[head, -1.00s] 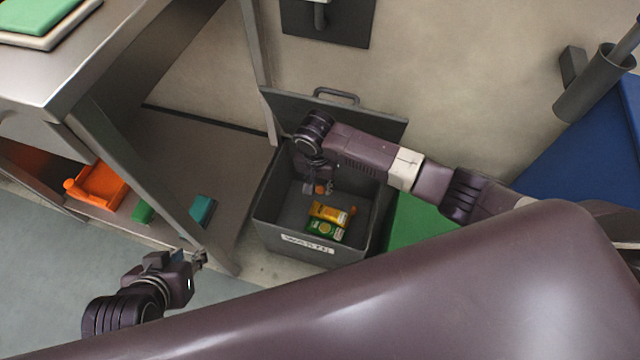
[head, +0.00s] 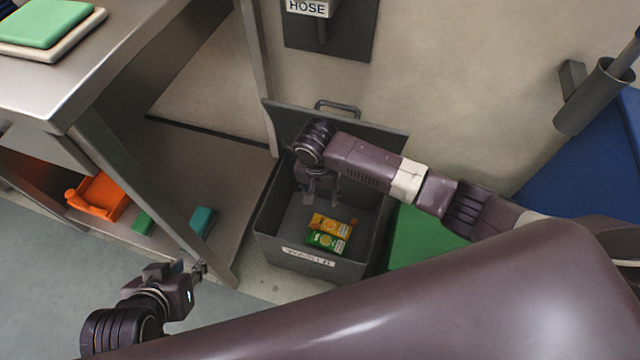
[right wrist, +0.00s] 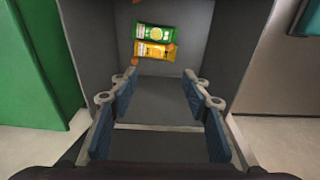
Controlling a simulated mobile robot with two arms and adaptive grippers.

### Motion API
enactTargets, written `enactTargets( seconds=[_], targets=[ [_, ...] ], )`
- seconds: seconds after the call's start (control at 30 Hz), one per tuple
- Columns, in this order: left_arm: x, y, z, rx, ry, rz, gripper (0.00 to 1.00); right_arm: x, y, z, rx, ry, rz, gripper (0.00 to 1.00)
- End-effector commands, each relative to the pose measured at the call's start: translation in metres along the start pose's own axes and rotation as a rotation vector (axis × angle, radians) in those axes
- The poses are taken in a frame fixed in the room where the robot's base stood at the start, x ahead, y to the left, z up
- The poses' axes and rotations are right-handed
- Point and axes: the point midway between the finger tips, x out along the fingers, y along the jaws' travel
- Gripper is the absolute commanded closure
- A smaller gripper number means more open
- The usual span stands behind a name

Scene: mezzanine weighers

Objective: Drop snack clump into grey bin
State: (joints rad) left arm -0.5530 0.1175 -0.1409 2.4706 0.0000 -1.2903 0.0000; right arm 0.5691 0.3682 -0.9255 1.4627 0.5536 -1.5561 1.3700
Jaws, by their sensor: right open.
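The grey bin (head: 275,238) stands open on the floor with its lid tipped back against the wall. My right gripper (head: 322,200) is over the bin's opening, open, with nothing between its fingers. In the right wrist view its blue-padded fingers (right wrist: 162,115) are spread apart. A few small orange-brown bits, possibly the snack clump, show low in the bin near the packets, one beside the yellow packet (right wrist: 134,61). My left gripper (head: 200,268) is at the lower left, away from the bin; its jaw opening is too small to judge.
A yellow packet (head: 333,223) and a green packet (head: 326,241) lie in the bin. A steel table (head: 110,72) with a lower shelf stands left, holding an orange scoop (head: 98,197). A green block (head: 420,238) is right of the bin.

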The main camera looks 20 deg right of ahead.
Motion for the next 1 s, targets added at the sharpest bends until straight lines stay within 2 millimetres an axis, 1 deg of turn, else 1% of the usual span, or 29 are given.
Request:
enactTargets(
  seconds=[0.03,0.3,0.4,0.5,0.67,1.0],
  targets=[
    [0.0,0.0,0.0,0.0,0.0,0.0,0.73,-0.01,-0.001,-0.001,0.0,0.002,-0.004,0.56],
    [0.0,0.0,0.0,0.0,0.0,0.0,0.73,-0.068,-0.001,-0.001,0.001,0.002,-0.005,0.56],
    [0.0,0.0,0.0,0.0,0.0,0.0,0.73,-0.085,-0.001,-0.001,0.0,0.002,-0.003,0.56],
    [0.0,0.0,0.0,0.0,0.0,0.0,0.73,-0.096,-0.001,-0.001,0.0,0.001,-0.003,0.56],
    [0.0,0.0,0.0,0.0,0.0,0.0,0.73,-0.103,0.0,0.0,0.0,0.001,-0.001,0.56],
    [0.0,0.0,0.0,0.0,0.0,0.0,0.73,-0.103,0.0,0.0,0.001,0.001,-0.001,0.56]
  ],
)
